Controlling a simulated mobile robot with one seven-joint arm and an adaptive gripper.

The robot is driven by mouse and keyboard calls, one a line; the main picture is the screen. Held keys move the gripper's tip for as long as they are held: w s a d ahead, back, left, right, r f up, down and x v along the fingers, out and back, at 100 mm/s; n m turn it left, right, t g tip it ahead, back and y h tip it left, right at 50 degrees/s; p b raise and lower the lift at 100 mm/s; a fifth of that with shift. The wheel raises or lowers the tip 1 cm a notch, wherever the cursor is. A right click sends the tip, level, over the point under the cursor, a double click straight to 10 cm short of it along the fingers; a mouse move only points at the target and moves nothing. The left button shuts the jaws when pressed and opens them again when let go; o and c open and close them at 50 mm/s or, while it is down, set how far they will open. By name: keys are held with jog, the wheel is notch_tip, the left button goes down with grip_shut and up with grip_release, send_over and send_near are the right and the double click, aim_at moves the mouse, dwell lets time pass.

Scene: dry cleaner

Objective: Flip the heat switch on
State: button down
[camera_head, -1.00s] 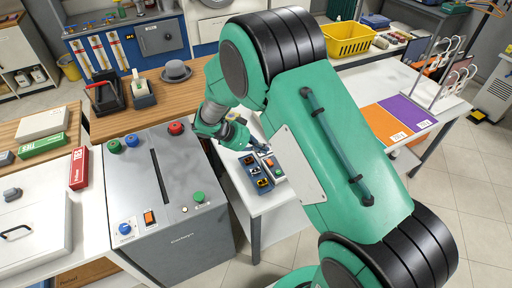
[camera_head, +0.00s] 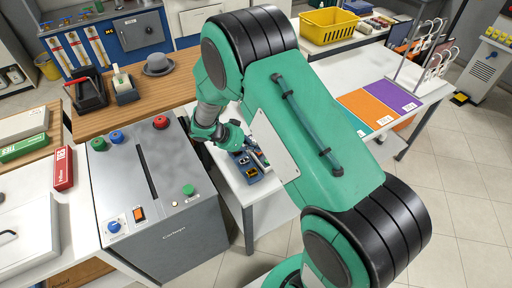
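No label that reads as a heat switch can be made out. A small blue control box (camera_head: 247,168) with dark and yellow parts lies on the white table between the grey machine and my arm. A pale panel beside it is mostly covered by my arm. My gripper (camera_head: 255,150) is low over these boxes, at their far edge. Its fingertips are small and partly hidden, so I cannot tell whether they are open or touching anything. The grey machine (camera_head: 165,230) has an orange rocker switch (camera_head: 139,214) and a blue knob (camera_head: 113,226) on its top.
The grey machine also carries red, blue and green buttons and a long slot. A wooden counter with a grey hat (camera_head: 158,64) stands behind it. A yellow basket (camera_head: 328,29) is at the back. My arm hides much of the white table.

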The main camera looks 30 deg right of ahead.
jog(key=shift+f+b, duration=0.15)
jog(key=shift+b, duration=0.15)
jog(key=shift+s+f+b, duration=0.2)
jog(key=shift+f+b, duration=0.25)
jog(key=shift+b, duration=0.7)
jog(key=shift+r, duration=0.2)
jog(key=shift+w, duration=0.1)
jog(key=shift+w+b, duration=0.35)
jog(key=shift+w, duration=0.3)
jog(key=shift+r, duration=0.2)
